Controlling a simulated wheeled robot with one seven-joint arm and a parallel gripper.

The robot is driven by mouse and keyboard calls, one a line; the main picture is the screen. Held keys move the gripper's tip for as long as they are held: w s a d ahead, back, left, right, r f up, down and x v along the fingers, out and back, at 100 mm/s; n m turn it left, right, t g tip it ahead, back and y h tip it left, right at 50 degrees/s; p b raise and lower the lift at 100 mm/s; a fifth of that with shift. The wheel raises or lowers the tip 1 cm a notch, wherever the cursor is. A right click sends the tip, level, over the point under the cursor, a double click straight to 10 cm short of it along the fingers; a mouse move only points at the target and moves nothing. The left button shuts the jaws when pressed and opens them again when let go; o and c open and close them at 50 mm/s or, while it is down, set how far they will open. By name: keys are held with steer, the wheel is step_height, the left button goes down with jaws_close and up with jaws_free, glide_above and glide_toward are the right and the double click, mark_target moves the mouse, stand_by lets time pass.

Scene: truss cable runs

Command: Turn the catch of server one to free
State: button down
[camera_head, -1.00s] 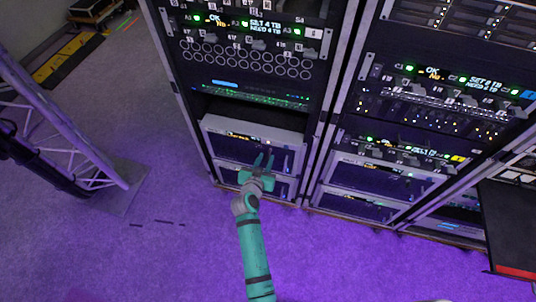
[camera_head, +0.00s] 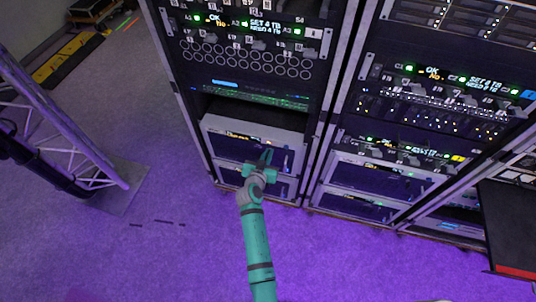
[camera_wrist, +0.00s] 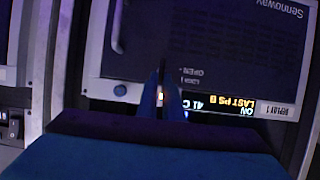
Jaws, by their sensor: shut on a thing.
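Server one (camera_head: 228,147) is the upper of two light-framed units low in the left rack. Its front (camera_wrist: 225,62) fills much of the wrist view upside down, with a "REPLAY 1" label, a lit display (camera_wrist: 215,105) and an "OPEN" marking. My gripper (camera_head: 266,156) reaches the right part of this front. In the wrist view my gripper (camera_wrist: 168,75) has its fingers close together at the front, beside the "OPEN" marking. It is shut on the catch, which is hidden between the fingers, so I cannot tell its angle.
A similar unit (camera_head: 232,179) sits directly below server one. Another rack (camera_head: 395,168) stands to the right, with a dark shelf (camera_head: 508,225) beyond it. A truss (camera_head: 75,150) on a base plate stands at the left. The purple floor is clear in front.

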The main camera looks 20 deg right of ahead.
steer(key=shift+w+a+f+n+g+h, duration=0.35)
steer(key=shift+n+h, duration=0.9)
steer(key=shift+n, duration=1)
steer(key=shift+w+a+f+n+g+h, duration=0.1)
steer(key=shift+a+f+n+h, duration=0.3)
steer(key=shift+n+h, duration=1.35)
steer(key=shift+w+a+f+n+g+h, duration=0.4)
steer(key=shift+n+h, duration=0.4)
steer(key=shift+n, duration=1.9)
steer(key=shift+s+d+f+t, duration=0.1)
steer(key=shift+s+t, duration=0.05)
steer(key=shift+t, duration=0.1)
steer(key=c, duration=1.9)
jaws_free()
steer(key=shift+s, duration=0.1)
steer(key=v, duration=1)
steer(key=shift+s+a, duration=0.15)
steer(key=shift+a, duration=0.25)
